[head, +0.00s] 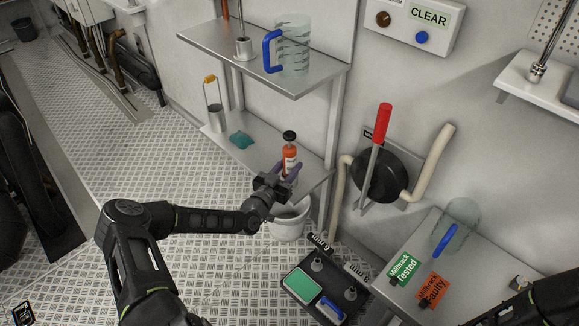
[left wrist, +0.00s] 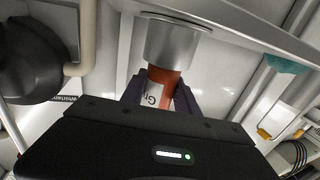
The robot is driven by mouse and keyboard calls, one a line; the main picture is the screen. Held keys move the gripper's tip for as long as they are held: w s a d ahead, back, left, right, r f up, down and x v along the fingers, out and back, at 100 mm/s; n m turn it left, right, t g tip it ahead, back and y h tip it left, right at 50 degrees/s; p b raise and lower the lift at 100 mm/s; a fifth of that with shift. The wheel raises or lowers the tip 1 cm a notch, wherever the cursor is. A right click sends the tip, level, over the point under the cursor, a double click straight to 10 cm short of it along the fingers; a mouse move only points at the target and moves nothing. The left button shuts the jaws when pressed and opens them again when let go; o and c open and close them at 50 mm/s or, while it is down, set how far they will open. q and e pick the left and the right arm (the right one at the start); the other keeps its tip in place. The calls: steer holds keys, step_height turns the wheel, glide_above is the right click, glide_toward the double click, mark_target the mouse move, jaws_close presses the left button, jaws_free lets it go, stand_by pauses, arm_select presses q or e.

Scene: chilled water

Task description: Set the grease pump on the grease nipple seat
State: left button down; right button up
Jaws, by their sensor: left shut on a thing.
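The grease pump (head: 289,160) is an orange-red cylinder with a white label and a black knob on top. It stands about upright in my left gripper (head: 275,186), by the front edge of the lower shelf. The left fingers are shut on its orange body (left wrist: 163,78) in the left wrist view. A wider silver cylinder (left wrist: 175,42) adjoins the orange body there; I cannot tell whether it is part of the pump or the seat. The grease nipple seat is not clearly identifiable. At the lower right, part of my right arm shows; its jaws are not clear.
The lower shelf (head: 262,150) holds a teal cloth (head: 241,140) and a yellow-handled metal holder (head: 215,115). A clear jug (head: 293,50) stands on the upper shelf. A white bucket (head: 288,226) is below. A red-handled lever (head: 376,150) and a dark tray (head: 302,291) are to the right.

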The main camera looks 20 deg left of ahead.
mark_target(292, 155)
arm_select(q)
steer(key=shift+r+p, duration=1.95)
steer(key=shift+r, duration=1.25)
steer(key=shift+s+d, duration=0.1)
steer(key=shift+s+d+r+p, duration=0.1)
steer(key=shift+s+d+p, duration=0.25)
steer(key=shift+s, duration=0.25)
steer(key=shift+s+d+p, duration=0.25)
steer(key=shift+s+p, duration=0.15)
steer(key=shift+s, duration=0.2)
steer(key=shift+s+d+p, duration=0.25)
steer(key=shift+s+d, duration=0.1)
steer(key=shift+s, duration=0.3)
steer(key=shift+s+d+p, duration=0.25)
steer(key=shift+s+d, duration=0.05)
steer(key=shift+s, duration=0.35)
steer(key=s+d+p, duration=0.2)
steer(key=s+d, duration=0.1)
steer(key=s, duration=0.4)
steer(key=shift+s+d, duration=0.15)
steer(key=shift+d, duration=0.15)
